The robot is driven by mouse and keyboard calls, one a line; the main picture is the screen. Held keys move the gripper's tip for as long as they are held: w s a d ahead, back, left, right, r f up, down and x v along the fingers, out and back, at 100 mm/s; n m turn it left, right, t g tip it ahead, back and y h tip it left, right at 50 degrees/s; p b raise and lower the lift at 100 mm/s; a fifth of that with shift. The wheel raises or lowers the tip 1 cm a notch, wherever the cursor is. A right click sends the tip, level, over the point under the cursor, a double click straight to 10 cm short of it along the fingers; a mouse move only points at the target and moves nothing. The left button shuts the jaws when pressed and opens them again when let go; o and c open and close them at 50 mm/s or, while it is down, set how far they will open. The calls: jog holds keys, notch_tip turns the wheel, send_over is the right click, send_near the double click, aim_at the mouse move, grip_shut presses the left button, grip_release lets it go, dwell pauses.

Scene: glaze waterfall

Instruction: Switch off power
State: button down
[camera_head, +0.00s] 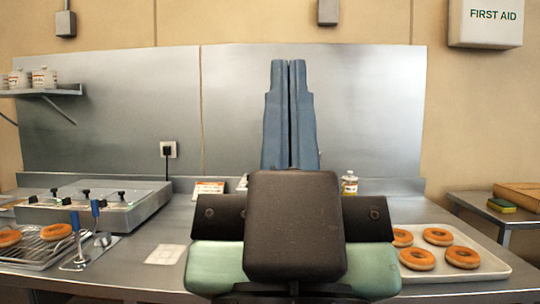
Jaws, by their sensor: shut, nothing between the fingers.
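My gripper (289,66) is in the middle of the head view, its two blue fingers pointing up in front of the steel back panel (370,110). The fingers are pressed together with nothing between them. A wall outlet (174,150) with a black plug (167,152) in it is on the panel, left of my gripper and apart from it. A small grey box (66,23) with a conduit is high on the left wall, and another grey box (327,11) is at the top centre. I cannot tell which is a power switch. My gripper and wrist hide the counter's middle.
A steel unit with black knobs (120,205) sits on the left counter, near a donut rack (38,252) and blue-handled tools (96,209). A donut tray (490,262) is at right. A small bottle (349,184) and cards (209,188) stand behind my wrist.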

notch_tip(320, 180, up, 21)
jog(key=p, duration=1.8)
jog(key=shift+f, duration=0.2)
